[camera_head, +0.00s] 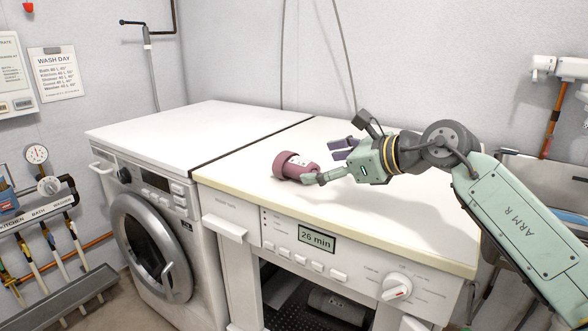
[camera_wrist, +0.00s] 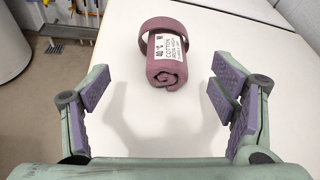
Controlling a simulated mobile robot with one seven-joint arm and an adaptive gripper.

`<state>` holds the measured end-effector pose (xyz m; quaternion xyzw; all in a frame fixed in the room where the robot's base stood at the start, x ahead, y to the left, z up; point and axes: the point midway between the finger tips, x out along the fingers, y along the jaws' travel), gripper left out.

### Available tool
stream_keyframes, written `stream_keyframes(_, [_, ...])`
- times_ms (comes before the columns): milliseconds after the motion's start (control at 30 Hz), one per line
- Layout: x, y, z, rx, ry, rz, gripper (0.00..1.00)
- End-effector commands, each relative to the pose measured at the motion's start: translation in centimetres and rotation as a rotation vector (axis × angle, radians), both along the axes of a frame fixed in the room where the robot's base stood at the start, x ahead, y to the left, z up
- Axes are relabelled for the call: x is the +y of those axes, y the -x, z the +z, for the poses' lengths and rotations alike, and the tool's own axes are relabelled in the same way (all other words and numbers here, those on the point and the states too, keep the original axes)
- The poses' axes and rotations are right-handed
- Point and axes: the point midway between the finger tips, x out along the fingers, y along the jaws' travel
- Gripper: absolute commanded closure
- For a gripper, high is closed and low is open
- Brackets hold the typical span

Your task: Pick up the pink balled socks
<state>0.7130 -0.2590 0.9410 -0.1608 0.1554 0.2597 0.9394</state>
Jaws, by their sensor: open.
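The pink balled socks (camera_head: 295,166) are a dusky pink roll with a folded cuff band. They lie on the white top of the right-hand machine. In the wrist view the socks (camera_wrist: 166,55) show a white care label and a spiral rolled end facing me. My gripper (camera_head: 330,163) is just to the right of the socks in the head view, low over the top. In the wrist view my gripper (camera_wrist: 160,95) is open and empty, with purple pads either side. The socks lie ahead of the fingertips, between their lines, and appear untouched.
The left washing machine (camera_head: 150,240) stands beside the right-hand machine (camera_head: 310,240), with a dark gap between their tops. The tops are otherwise clear. A wall (camera_head: 240,50) stands behind, with pipes. A sink (camera_head: 560,170) is at the right.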

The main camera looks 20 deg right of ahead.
Motion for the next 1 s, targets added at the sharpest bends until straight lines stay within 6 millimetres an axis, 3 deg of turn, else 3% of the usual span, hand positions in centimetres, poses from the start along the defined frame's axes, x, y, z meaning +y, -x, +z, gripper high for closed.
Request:
stream_keyframes(200, [1.6, -2.9, -1.2, 0.002, 0.001, 0.003, 0.21])
stream_keyframes(433, [2.4, -4.5, -1.8, 0.0, -0.003, 0.003, 0.21])
stream_keyframes(700, [3.7, -7.8, -3.1, -0.001, -0.001, 0.004, 0.21])
stream_keyframes(1000, [4.0, -8.4, -3.5, -0.002, -0.003, 0.001, 0.21])
